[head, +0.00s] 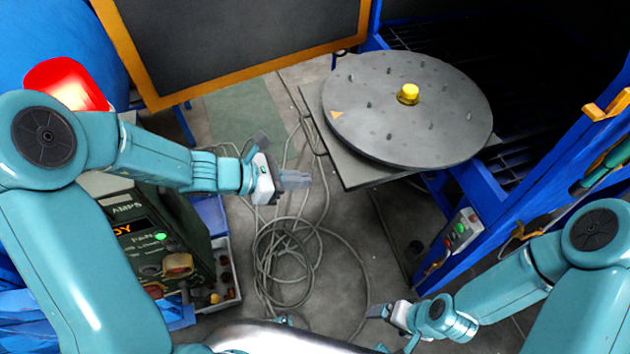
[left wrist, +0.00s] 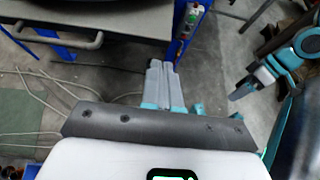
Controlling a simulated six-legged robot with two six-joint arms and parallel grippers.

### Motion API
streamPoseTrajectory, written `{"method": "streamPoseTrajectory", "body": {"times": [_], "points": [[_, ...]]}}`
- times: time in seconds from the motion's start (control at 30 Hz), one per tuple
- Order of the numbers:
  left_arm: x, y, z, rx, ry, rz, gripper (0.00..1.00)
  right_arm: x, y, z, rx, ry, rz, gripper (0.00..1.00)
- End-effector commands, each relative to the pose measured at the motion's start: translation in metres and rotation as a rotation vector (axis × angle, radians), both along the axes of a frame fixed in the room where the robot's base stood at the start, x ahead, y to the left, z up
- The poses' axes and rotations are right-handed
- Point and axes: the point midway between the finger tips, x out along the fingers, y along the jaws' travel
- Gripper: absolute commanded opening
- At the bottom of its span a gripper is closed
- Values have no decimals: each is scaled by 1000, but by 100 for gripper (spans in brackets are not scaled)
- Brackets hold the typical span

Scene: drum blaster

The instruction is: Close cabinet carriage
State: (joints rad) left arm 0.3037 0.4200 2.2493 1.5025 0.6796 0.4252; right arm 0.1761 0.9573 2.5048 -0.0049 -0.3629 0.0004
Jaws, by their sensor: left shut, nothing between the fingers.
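The cabinet carriage (head: 352,180) is a grey plate bearing a round grey turntable (head: 440,130) with a yellow knob (head: 408,93). It sticks out of the blue cabinet (head: 530,215) over the floor. In the left wrist view the carriage (left wrist: 110,22) shows at the upper left, with a bar handle (left wrist: 60,40) along its front. My left gripper (head: 308,180) is shut and empty, left of the carriage and apart from it. Its closed fingers (left wrist: 160,72) show in the left wrist view. My right gripper (head: 370,312) is low, in front of the cabinet; its jaws are unclear.
A dark panel with an orange frame (head: 240,85) stands at the back left. A dark green control unit (head: 160,235) stands below my left arm. Cables (head: 285,255) lie coiled on the floor between my arms. A button box (head: 462,232) is on the cabinet's front post.

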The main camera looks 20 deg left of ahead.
Motion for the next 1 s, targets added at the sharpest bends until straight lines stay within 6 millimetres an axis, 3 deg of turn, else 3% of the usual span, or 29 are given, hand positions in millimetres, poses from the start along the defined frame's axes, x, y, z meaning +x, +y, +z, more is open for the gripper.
{"method": "streamPoseTrajectory", "body": {"times": [0.4, 1.0], "points": [[34, -51, -38, 3, 3, -3, 0, 0, 0, -6, 0, 0, 0, 86], [42, -60, -43, 4, 1, -4, 0, 0, 0, -6, 0, 0, 0, 86]]}}
